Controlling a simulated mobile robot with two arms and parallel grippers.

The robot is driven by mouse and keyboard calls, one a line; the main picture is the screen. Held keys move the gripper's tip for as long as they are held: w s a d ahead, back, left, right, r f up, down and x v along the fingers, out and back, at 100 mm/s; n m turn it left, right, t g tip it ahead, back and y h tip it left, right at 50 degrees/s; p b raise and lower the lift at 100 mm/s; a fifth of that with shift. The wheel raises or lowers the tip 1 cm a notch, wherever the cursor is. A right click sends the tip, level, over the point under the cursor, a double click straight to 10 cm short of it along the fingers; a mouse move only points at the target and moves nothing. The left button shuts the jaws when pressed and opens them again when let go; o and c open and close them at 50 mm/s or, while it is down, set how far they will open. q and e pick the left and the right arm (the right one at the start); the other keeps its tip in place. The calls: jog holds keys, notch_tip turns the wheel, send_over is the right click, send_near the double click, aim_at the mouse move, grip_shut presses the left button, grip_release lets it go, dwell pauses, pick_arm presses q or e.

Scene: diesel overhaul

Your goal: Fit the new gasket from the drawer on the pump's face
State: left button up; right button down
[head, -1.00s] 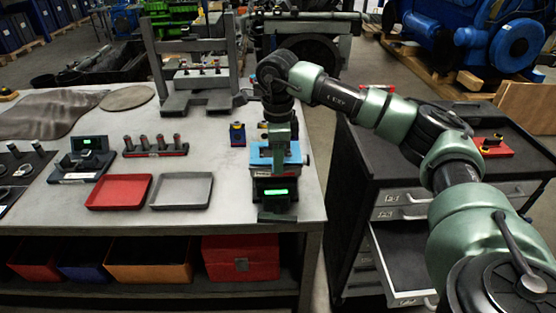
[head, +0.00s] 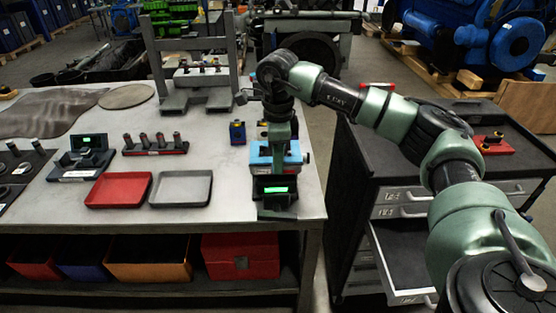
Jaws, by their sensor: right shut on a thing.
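My right gripper (head: 279,157) points down at the right end of the bench, in front of a light-blue block (head: 260,160). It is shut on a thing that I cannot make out. The block stands behind a small dark unit with a lit green display (head: 275,190); I cannot tell whether the block is the pump, and no pump face shows clearly. The new gasket does not show clearly. A drawer (head: 402,258) of the dark cabinet stands open, and the part of its floor in view looks bare. My left gripper is not in view.
A red tray (head: 118,190) and a grey tray (head: 181,189) lie left on the bench (head: 225,213). A rack of upright pins (head: 155,148) and a grey press frame (head: 197,95) stand behind them. The cabinet (head: 365,165) stands right of the bench, across a narrow gap.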

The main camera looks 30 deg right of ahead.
jog(key=c, duration=1.3)
grip_release()
jog(key=shift+f, duration=0.1)
jog(key=shift+r, duration=0.25)
notch_tip(320, 180, up, 6)
jog(key=shift+r+b, duration=0.2)
jog(key=shift+b, duration=0.8)
jog(key=shift+r, duration=0.5)
